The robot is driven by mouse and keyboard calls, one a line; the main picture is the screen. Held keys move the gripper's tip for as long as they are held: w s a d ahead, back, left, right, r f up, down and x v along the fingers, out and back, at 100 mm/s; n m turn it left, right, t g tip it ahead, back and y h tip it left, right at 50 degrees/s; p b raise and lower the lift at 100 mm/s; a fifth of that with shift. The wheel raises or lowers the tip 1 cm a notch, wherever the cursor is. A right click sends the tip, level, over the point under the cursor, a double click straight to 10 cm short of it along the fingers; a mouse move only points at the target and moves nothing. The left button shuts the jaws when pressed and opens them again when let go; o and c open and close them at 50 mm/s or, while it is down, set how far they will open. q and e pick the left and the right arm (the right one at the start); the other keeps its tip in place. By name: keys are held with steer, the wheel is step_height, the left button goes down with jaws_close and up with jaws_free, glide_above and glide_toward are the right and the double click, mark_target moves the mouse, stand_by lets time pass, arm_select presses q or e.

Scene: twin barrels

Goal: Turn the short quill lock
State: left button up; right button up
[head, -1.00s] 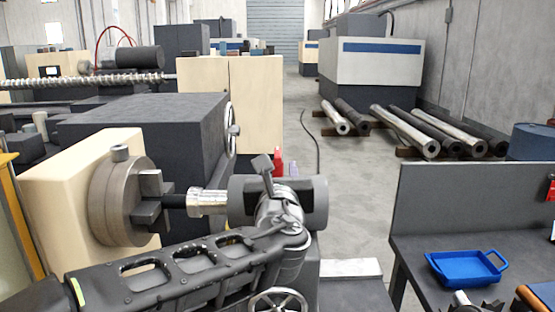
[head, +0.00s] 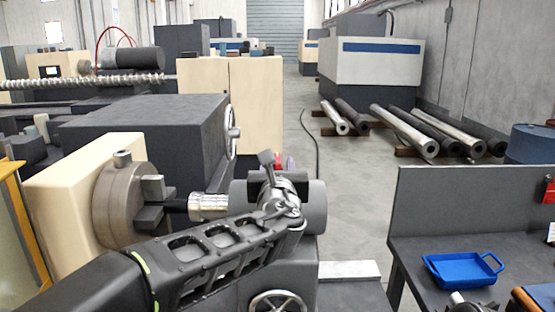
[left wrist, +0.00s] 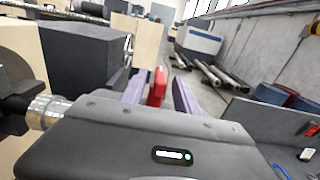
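A short red handle (left wrist: 157,87), which looks like the short quill lock, stands upright in the left wrist view. It lies between the two purple fingers of my left gripper (left wrist: 159,94). A gap shows between the handle and the right finger, so the gripper looks open. In the head view, my left wrist covers much of the tailstock (head: 316,208). The handle's base is hidden. My right gripper is not clearly in view.
The lathe chuck (head: 120,206) and bright quill (head: 208,206) are left of the tailstock. A handwheel (head: 278,303) is below my wrist. A bench with a blue tray (head: 464,269) stands at right. The floor beyond the tailstock is open, with metal bars (head: 405,131) farther back.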

arm_select(q)
steer(key=shift+w, duration=0.6)
jaws_close()
